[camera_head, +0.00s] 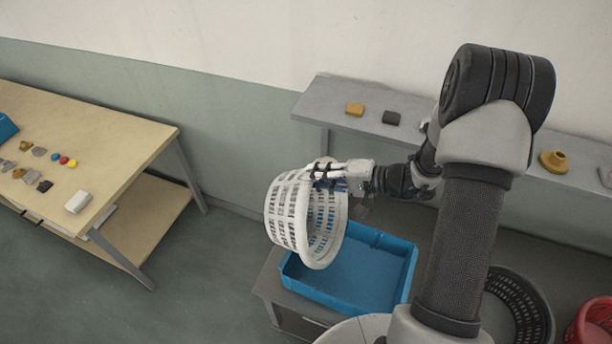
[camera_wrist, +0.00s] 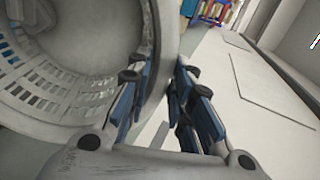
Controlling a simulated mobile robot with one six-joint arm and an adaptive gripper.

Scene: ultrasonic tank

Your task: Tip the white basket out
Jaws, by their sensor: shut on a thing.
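The white basket (camera_head: 289,208) is a round slotted basket, held in the air and tilted on its side. Its open mouth faces right and toward the camera in the head view. The part of its inside that shows looks empty. My gripper (camera_head: 330,172) is shut on the basket's rim at the upper right. In the wrist view my gripper's fingers (camera_wrist: 170,98) pinch the rim, and the basket (camera_wrist: 70,70) fills the left side. A blue tray (camera_head: 367,262) sits on a low grey stand below and to the right of the basket; its visible floor is bare.
A wooden table (camera_head: 120,130) at the left bears several small parts and a white block (camera_head: 78,203). A grey wall shelf (camera_head: 340,117) behind holds several small objects. A black basket (camera_head: 520,310) and a red basket (camera_head: 592,325) stand at the lower right.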

